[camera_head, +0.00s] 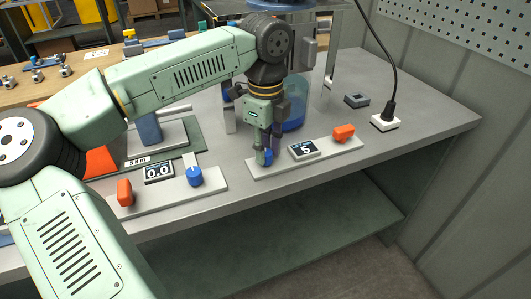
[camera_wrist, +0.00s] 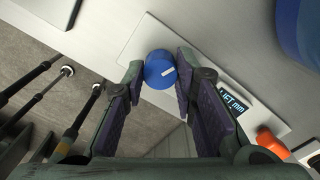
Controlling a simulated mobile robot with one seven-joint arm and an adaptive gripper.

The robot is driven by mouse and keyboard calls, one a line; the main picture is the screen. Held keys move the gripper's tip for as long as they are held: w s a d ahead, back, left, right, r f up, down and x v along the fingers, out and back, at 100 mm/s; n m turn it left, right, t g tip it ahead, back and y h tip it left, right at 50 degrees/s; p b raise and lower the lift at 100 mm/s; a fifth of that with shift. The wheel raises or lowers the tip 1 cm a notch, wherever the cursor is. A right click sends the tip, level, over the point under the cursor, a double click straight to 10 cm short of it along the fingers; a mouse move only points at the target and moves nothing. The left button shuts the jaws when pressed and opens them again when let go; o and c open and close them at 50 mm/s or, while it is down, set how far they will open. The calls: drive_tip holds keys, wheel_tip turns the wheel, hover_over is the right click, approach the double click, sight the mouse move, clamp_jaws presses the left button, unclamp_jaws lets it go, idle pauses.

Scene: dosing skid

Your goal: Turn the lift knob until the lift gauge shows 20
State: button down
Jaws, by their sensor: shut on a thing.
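The lift knob is a blue round knob (camera_head: 268,157) with a white mark, on a pale plate (camera_head: 330,156) near the bench's front edge. The wrist view shows the knob (camera_wrist: 160,71) from above, its white mark pointing to the right. My gripper (camera_head: 265,152) points down and is shut on the knob, one finger on each side; the fingers also show in the wrist view (camera_wrist: 161,62). The lift gauge (camera_head: 304,149), just right of the knob, appears to read 5. In the wrist view the gauge (camera_wrist: 232,102) shows "LIFT mm"; its number is not readable there.
An orange knob (camera_head: 344,132) sits right of the lift gauge. A second plate on the left holds a 0.0 gauge (camera_head: 159,172), a blue knob (camera_head: 194,176) and an orange knob (camera_head: 124,191). A blue-tinted vessel (camera_head: 293,110) stands behind my gripper.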

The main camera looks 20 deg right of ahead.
drive_tip(key=m+b, duration=0.2)
drive_tip(key=m, duration=0.3)
drive_tip(key=shift+m, duration=0.3)
drive_tip(key=m+b, duration=0.1)
drive_tip(key=m, duration=1.1)
drive_tip(key=shift+m, duration=0.3)
drive_tip(key=m, duration=0.6)
drive_tip(key=c, duration=1.3)
unclamp_jaws()
drive_tip(key=shift+r, duration=0.1)
